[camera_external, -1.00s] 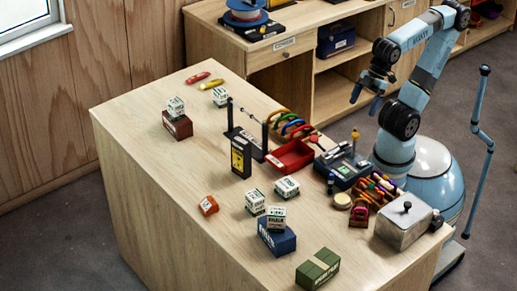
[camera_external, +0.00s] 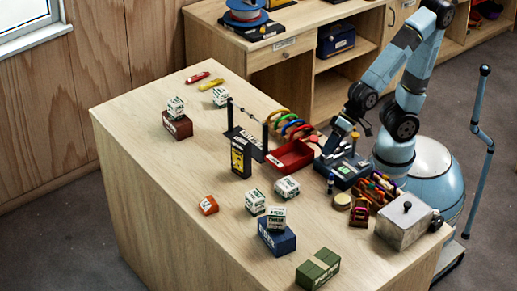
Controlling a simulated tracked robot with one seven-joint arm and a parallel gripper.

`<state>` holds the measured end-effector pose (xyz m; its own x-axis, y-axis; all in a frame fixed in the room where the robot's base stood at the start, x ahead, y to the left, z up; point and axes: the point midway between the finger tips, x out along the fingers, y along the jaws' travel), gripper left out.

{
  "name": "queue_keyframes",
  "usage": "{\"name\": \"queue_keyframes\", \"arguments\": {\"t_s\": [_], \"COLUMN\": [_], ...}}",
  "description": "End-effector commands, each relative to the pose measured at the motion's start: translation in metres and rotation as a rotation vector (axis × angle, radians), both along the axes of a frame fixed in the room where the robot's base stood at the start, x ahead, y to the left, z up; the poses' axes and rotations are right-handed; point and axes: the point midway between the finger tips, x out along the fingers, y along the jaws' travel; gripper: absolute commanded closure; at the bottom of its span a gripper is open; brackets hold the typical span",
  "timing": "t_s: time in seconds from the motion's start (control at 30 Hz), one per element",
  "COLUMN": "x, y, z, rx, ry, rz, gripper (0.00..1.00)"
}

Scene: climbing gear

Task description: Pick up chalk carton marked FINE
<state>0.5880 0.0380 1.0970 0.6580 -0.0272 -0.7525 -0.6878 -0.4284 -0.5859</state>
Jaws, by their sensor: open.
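Several small white-and-green chalk cartons are on the bench. One carton (camera_external: 176,107) sits on a brown box (camera_external: 177,126) at the far left, and another carton (camera_external: 220,96) lies behind it. Two cartons stand on the bench top in the middle, a right one (camera_external: 287,188) and a left one (camera_external: 255,202). One more carton (camera_external: 276,218) sits on a blue box (camera_external: 277,241). The lettering is too small to tell which is marked FINE. My gripper (camera_external: 346,132) is open and empty above the grey-blue device, well apart from all cartons.
A red tray (camera_external: 291,157), a rack with coloured loops (camera_external: 290,126) and a grey-blue device (camera_external: 345,171) stand near my arm. A black-and-yellow upright box (camera_external: 240,157), an orange item (camera_external: 208,205), a green box (camera_external: 318,268) and a metal box (camera_external: 404,222) stand around. The left front bench top is clear.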

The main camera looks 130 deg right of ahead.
Motion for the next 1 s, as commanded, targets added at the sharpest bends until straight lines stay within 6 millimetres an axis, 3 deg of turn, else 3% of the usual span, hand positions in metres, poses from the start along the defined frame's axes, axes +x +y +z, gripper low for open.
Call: {"name": "queue_keyframes", "arguments": {"t_s": [0.2, 0.53, 0.8, 1.0], "x": [0.047, 0.097, 0.130, 0.143], "y": [-0.001, -0.008, -0.027, -0.043], "z": [-0.033, -0.065, -0.077, -0.074], "rx": [0.290, 0.765, 1.256, 1.548], "ry": [-0.078, -0.193, -0.300, -0.363], "rz": [-0.273, -0.654, -0.996, -1.169], "gripper": [0.11, 0.11, 0.11, 0.11]}}
